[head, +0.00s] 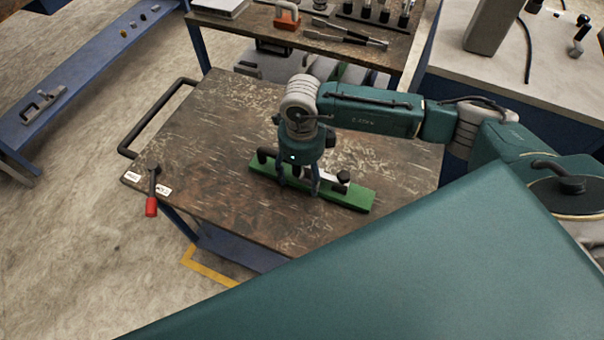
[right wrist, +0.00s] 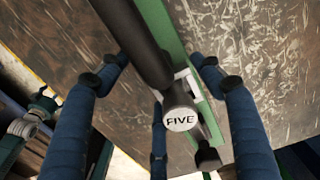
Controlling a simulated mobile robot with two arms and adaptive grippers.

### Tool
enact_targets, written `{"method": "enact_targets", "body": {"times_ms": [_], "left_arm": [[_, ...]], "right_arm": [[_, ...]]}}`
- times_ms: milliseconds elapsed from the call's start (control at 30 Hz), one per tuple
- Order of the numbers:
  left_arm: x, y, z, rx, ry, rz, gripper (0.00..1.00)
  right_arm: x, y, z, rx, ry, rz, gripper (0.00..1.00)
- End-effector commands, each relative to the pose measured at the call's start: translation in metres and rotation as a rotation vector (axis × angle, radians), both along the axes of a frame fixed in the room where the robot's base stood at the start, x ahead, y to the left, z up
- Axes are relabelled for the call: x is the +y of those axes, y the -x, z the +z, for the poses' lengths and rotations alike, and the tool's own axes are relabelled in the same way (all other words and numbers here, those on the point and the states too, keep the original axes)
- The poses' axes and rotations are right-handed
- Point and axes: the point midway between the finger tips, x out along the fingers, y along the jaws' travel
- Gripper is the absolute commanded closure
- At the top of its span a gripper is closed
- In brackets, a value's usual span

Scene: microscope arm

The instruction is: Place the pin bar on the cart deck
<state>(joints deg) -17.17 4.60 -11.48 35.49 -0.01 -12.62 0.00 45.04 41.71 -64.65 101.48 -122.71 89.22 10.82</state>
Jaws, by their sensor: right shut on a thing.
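The pin bar is a long green bar (head: 345,196) with black and white parts on top. It lies along the middle of the brown, scratched cart deck (head: 225,130), and I cannot tell whether it rests fully on it. My right gripper (head: 305,187) points down over the bar's middle and is shut on it. In the right wrist view the green bar (right wrist: 170,35) runs between the blue fingers of my gripper (right wrist: 160,70). A black cylinder with a white end marked "FIVE" (right wrist: 180,119) stands out towards the camera. The exact contact is unclear. My left gripper is out of view.
The cart has a black push handle (head: 150,122) at left and a red-gripped lever (head: 152,205) at its near left corner. A tool bench (head: 345,55) stands behind. A pale counter (head: 550,50) is at back right. The deck's left part is clear.

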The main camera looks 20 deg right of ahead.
Motion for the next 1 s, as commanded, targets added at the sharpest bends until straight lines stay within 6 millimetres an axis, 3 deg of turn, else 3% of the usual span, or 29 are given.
{"method": "enact_targets", "body": {"times_ms": [433,467,533,867,1000], "left_arm": [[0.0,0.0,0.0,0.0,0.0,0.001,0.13],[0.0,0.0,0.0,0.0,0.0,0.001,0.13],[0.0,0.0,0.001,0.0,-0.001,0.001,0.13],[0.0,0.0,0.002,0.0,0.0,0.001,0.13],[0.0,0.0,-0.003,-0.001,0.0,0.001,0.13]], "right_arm": [[0.0,-0.002,-0.01,-0.004,-0.001,0.001,0.84],[0.0,0.0,-0.011,-0.001,0.0,0.001,0.33],[0.0,0.0,-0.01,-0.001,0.0,0.0,0.19],[0.0,0.0,-0.009,-0.001,0.0,0.0,0.16],[0.0,-0.002,0.001,-0.005,0.0,0.0,0.16]]}}
